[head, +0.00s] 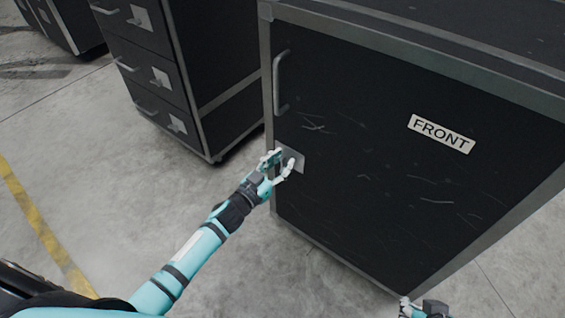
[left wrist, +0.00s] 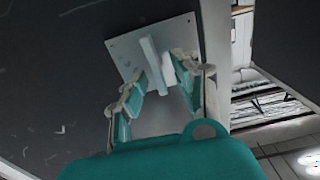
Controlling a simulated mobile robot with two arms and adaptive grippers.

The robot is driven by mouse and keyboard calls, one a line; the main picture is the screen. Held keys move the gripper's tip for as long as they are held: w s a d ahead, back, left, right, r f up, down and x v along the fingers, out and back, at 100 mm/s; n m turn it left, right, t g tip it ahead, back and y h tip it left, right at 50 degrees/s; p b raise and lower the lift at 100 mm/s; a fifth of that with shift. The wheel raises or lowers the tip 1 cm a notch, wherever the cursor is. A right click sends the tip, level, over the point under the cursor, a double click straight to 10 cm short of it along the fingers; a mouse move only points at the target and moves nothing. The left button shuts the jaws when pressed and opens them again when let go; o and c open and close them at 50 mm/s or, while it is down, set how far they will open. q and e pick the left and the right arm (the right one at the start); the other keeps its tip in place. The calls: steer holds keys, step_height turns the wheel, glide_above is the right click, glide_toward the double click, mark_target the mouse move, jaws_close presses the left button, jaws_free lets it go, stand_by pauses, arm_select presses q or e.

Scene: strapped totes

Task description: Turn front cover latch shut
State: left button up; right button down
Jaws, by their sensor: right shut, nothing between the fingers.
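The black cover marked FRONT (head: 380,170) fills the right of the head view. Its latch is a grey metal plate (head: 299,163) with a raised bar near the cover's left edge. In the left wrist view the plate (left wrist: 128,48) shows tilted, with the bar (left wrist: 152,65) standing out from it. My left gripper (head: 280,162) is at the latch. In the left wrist view its fingers (left wrist: 158,88) are apart, one on each side of the bar's near end; contact cannot be told. My right gripper (head: 424,309) is shut, partly cut off at the bottom edge.
A vertical grey handle (head: 281,82) stands out from the cover above the latch. A black drawer cabinet (head: 190,75) with handles and latches stands behind, to the left. The concrete floor (head: 110,200) is open at the left, with a yellow line (head: 35,222).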

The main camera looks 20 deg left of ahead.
arm_select(q)
steer(key=shift+w+d, duration=0.15)
steer(key=shift+w, duration=0.15)
arm_select(e)
steer(key=shift+w+a+r, duration=0.1)
steer(key=shift+w, duration=0.25)
arm_select(q)
steer(key=shift+c, duration=0.4)
jaws_close()
